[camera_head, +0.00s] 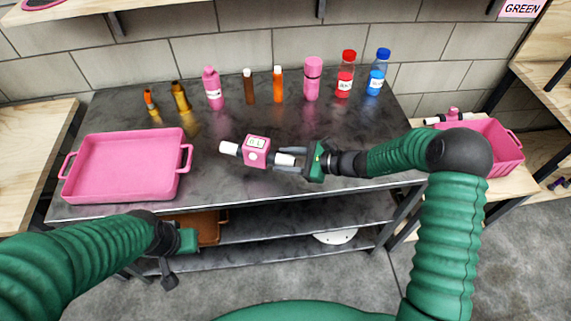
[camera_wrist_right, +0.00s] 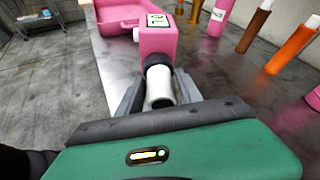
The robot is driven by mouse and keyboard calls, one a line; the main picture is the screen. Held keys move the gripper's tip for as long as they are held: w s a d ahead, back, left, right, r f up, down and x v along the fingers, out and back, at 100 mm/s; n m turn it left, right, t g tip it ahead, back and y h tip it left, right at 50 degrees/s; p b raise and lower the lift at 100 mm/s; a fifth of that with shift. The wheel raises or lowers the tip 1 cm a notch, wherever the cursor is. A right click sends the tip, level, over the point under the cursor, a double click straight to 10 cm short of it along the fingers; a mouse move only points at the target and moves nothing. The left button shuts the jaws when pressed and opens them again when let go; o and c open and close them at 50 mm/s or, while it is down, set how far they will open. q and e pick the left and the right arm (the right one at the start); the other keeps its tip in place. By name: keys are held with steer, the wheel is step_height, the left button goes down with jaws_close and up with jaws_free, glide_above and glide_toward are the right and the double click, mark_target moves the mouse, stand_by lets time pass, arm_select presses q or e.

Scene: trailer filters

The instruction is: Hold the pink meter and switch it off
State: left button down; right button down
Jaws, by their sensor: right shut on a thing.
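The pink meter (camera_head: 256,151) is a box with a small display on its upper face and white cylindrical ends on both sides. My right gripper (camera_head: 279,161) is shut on the meter's right white end, above the dark table. In the right wrist view the pink meter (camera_wrist_right: 157,36) stands ahead of the fingers, and the white end (camera_wrist_right: 159,88) sits between them. The display shows characters too small to read surely. My left gripper (camera_head: 170,273) hangs low in front of the table's edge, away from the meter; its fingers are too small to judge.
A pink tray (camera_head: 124,193) stands at the left of the dark table (camera_head: 330,206). Several bottles, including a pink one (camera_head: 312,80) and a blue-capped one (camera_head: 377,75), line the back. A pink bin (camera_head: 507,150) stands at the right. The table's middle is mostly clear.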

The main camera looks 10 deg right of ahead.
steer(key=shift+w+d, duration=0.2)
steer(key=shift+w, duration=1.75)
steer(key=shift+f+b, duration=1.9)
steer(key=shift+f, duration=0.55)
